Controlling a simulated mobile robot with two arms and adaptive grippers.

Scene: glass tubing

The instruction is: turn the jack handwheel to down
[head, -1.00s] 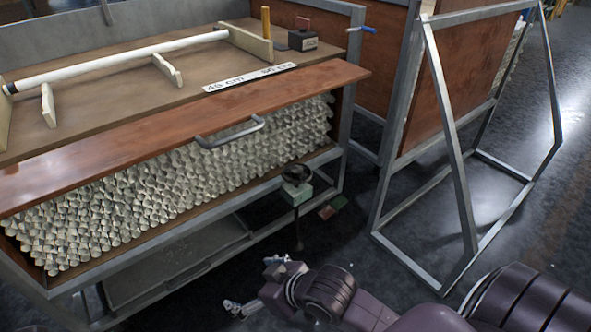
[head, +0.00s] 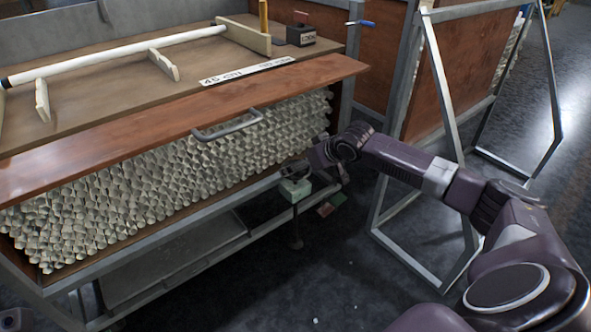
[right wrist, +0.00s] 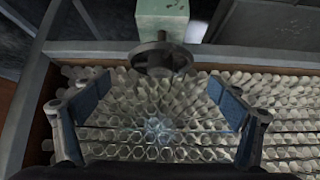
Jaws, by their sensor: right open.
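The jack handwheel (right wrist: 160,58) is a dark spoked wheel with a central hub, seen in the right wrist view in front of the jack's pale green body (right wrist: 163,18). In the head view the green body (head: 295,190) stands at the right front corner of the tube rack, and the wheel is largely hidden by my right gripper (head: 302,168). In the right wrist view my right gripper (right wrist: 156,95) is open, its blue-padded fingers wide apart on either side below the wheel. Nothing is between them, and they appear clear of it. My left gripper is out of view.
The rack of glass tubes (head: 190,175) lies behind the wheel, with a wooden lid (head: 180,125) and grey handle (head: 228,126) above. A metal-framed panel (head: 455,75) stands at right. A red and green piece (head: 330,205) lies near the jack's foot.

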